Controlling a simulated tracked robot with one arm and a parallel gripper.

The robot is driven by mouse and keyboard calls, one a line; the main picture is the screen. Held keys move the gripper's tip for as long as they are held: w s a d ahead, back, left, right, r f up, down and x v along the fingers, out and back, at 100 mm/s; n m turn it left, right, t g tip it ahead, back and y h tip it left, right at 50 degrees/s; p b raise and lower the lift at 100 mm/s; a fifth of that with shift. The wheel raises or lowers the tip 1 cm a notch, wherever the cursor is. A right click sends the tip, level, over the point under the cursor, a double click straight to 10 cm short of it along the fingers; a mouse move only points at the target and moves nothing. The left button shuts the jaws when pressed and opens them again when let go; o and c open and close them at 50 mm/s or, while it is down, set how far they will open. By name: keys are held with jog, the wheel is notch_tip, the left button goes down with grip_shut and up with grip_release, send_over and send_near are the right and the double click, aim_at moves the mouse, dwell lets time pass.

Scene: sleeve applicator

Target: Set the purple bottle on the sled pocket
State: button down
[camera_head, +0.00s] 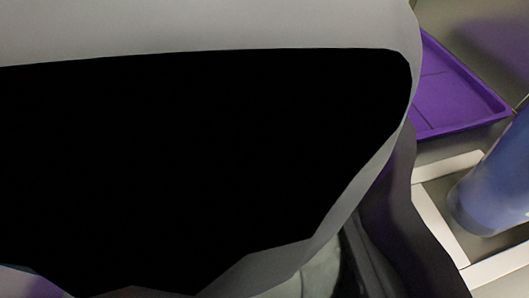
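A blue-violet bottle (494,190) shows at the right edge, tilted in the picture and cut off by the frame. It may be the purple bottle, but its colour here is more blue. Its lower end is inside a white-rimmed rectangular frame (441,222), which may be the sled pocket; I cannot tell if it rests on the floor of it. A large grey and black shape close to the camera, likely part of my own arm or gripper, fills the left and middle. No fingertips can be made out, and no hold on the bottle shows.
A flat purple tray (455,92) with a raised rim lies behind the white frame at the upper right. A dark curved part (400,225) stands left of the frame. Grey surface shows at the far upper right. Most of the scene is hidden.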

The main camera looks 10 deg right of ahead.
jog(key=f, duration=0.1)
jog(key=w+f, duration=0.1)
jog(key=f+b, duration=0.1)
jog(key=shift+w+d+f, duration=0.2)
jog(key=shift+d+f, duration=0.1)
jog(key=shift+r, duration=0.1)
jog(key=c, duration=0.7)
grip_release()
jog(key=shift+s, duration=0.1)
jog(key=p+v, duration=0.1)
jog(key=v, duration=1.1)
